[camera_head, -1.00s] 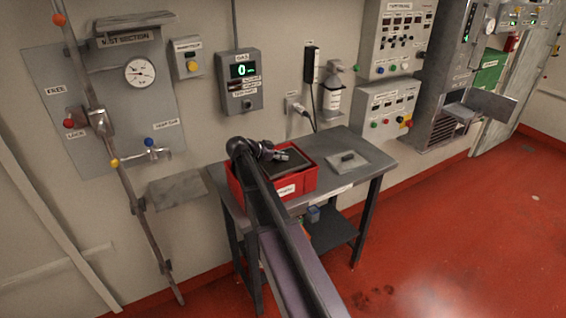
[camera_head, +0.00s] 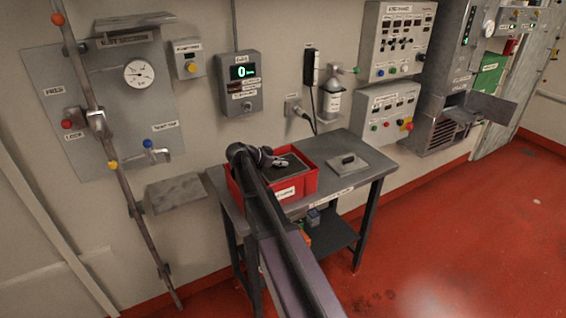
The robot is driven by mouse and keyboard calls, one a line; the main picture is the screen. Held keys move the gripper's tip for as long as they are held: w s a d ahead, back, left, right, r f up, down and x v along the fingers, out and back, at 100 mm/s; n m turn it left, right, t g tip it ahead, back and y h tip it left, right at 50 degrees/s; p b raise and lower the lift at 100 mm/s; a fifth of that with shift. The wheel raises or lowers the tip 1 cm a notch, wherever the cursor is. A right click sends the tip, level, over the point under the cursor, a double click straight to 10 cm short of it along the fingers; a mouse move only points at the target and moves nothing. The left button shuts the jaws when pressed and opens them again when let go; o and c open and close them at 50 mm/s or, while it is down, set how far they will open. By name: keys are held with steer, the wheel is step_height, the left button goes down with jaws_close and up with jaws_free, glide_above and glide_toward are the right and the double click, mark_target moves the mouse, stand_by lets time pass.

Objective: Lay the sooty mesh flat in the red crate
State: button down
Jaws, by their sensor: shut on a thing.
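The sooty mesh (camera_head: 293,168) is a dark, flat square inside the red crate (camera_head: 297,187). It looks about level, near the crate's rim; whether it touches the crate's floor cannot be told. The crate stands on the grey bench, with a white label on its front. My gripper (camera_head: 277,161) is over the crate and shut on the mesh at its upper left edge. My arm hides the crate's middle left part and some of the mesh.
The grey bench (camera_head: 378,167) also holds a flat plate with a dark handle (camera_head: 347,162) right of the crate. A bottle (camera_head: 332,104) hangs on the wall behind. A lower shelf (camera_head: 333,235) holds small items. Red floor is clear to the right.

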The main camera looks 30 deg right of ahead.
steer(key=shift+f, duration=0.1)
steer(key=c, duration=0.6)
jaws_free()
steer(key=shift+c, duration=0.2)
steer(key=shift+r, duration=0.25)
steer(key=shift+r+p, duration=0.45)
steer(key=shift+p, duration=0.15)
steer(key=p+v, duration=0.5)
steer(key=v, duration=0.7)
steer(key=shift+p, duration=0.3)
steer(key=shift+f, duration=0.1)
